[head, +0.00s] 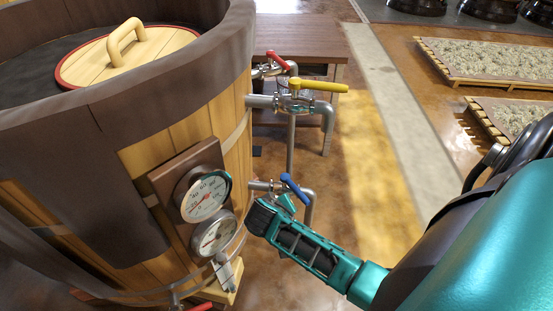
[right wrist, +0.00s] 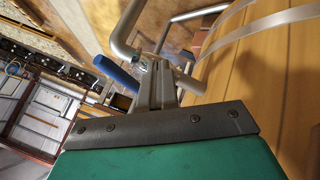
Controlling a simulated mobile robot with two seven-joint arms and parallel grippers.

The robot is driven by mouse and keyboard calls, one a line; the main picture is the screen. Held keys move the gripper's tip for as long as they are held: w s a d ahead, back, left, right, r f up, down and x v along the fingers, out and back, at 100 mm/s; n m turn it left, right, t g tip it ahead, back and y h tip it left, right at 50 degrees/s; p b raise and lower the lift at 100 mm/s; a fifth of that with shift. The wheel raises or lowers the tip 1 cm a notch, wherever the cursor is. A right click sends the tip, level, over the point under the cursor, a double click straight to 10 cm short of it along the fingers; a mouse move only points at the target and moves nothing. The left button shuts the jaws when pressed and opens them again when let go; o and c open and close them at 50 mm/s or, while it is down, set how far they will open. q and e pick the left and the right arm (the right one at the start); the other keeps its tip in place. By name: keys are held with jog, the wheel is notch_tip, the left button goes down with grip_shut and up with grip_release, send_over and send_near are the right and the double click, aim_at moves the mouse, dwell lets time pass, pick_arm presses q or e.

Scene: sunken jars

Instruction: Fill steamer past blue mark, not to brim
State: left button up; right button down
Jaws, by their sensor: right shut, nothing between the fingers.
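The steamer (head: 130,110) is a large wooden tub with a dark rim; its light wooden lid (head: 120,55) lies inside. Two round gauges (head: 203,193) are on a board on its side. I cannot make out a blue mark or the water level. A blue-handled valve (head: 292,188) sits low on the tub's right side. My right gripper (head: 285,203) is shut and empty, right beside the blue handle. In the right wrist view the shut fingers (right wrist: 155,85) lie close to the blue handle (right wrist: 118,72); I cannot tell whether they touch. My left gripper is not in view.
Above the blue valve are a yellow-handled valve (head: 310,85) and a red-handled valve (head: 278,60) with bent pipes. A brown table (head: 300,33) stands behind. Trays of pale grain (head: 490,60) lie at the right back. The floor between is clear.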

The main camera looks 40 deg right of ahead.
aim_at(304, 198)
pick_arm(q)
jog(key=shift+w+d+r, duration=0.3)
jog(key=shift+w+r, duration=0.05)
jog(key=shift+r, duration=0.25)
pick_arm(e)
jog(key=shift+s+d+r, duration=0.15)
jog(key=shift+d+r, duration=0.1)
jog(key=shift+d, duration=0.65)
jog(key=shift+s+d+r, duration=0.1)
jog(key=shift+d+r, duration=0.15)
jog(key=shift+d, duration=0.65)
jog(key=d+n+p, duration=0.1)
jog(key=p, duration=0.1)
jog(key=n+t+p, duration=0.1)
jog(key=shift+s+d+r+y+p, duration=0.35)
jog(key=shift+s+y, duration=0.05)
jog(key=shift+s+d+f+n+t+y+p, duration=0.1)
jog(key=shift+d+n+t+y+p, duration=0.25)
jog(key=shift+d+p, duration=0.3)
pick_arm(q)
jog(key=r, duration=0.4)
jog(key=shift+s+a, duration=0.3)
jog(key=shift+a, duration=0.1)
pick_arm(e)
jog(key=shift+d+f, duration=0.2)
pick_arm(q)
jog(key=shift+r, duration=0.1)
pick_arm(e)
jog(key=shift+s+a+f, duration=0.1)
